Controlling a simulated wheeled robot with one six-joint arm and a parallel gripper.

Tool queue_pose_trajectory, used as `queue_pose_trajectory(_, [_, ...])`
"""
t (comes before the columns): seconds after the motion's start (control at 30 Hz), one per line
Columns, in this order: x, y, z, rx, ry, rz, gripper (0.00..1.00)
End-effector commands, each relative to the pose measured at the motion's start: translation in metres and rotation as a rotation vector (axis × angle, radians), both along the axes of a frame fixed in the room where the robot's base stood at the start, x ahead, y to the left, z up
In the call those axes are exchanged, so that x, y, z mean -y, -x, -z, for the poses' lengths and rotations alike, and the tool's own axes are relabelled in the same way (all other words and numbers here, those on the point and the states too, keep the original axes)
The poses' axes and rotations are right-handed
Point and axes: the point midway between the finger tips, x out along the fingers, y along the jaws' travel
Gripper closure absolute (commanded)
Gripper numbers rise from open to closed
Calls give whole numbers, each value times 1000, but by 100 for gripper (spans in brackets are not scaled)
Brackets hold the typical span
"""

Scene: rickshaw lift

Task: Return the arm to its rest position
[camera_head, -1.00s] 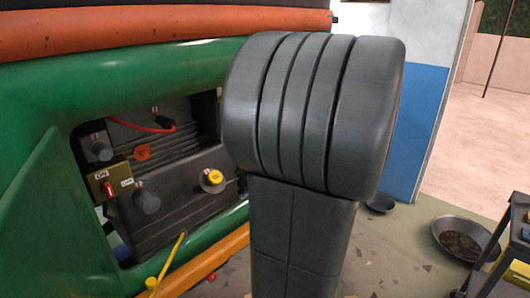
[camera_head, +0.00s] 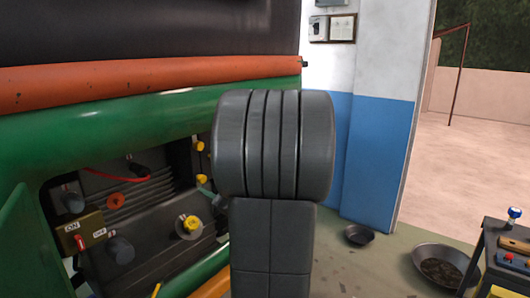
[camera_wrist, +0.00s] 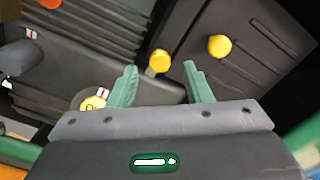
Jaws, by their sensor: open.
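My gripper (camera_wrist: 160,88) shows in the wrist view with its two green fingers apart and nothing between them. Beyond the fingers are a dark engine panel and yellow knobs, one yellow knob (camera_wrist: 159,61) just past the gap and another (camera_wrist: 219,46) to the upper right. In the head view my grey arm stands upright in the middle and hides part of the green rickshaw (camera_head: 130,135). A green fingertip shows just left of my arm, close to the engine bay (camera_head: 150,215).
The open bay holds a yellow cap (camera_head: 189,225), a red knob (camera_head: 115,201) and an ON/OFF switch box (camera_head: 82,232). At right are a blue-and-white wall (camera_head: 375,160), a small dark bowl (camera_head: 359,235), a large pan (camera_head: 441,266) and a tool cart (camera_head: 505,250). Floor between is clear.

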Motion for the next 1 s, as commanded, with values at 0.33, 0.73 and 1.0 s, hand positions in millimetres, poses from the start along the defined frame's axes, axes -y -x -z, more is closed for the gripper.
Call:
queue_pose_trajectory(0.33, [-21,-16,-1,1,-1,-1,55])
queue_pose_trajectory(0.73, [-18,-14,0,1,0,2,55])
queue_pose_trajectory(1.0, [14,9,1,1,0,5,55])
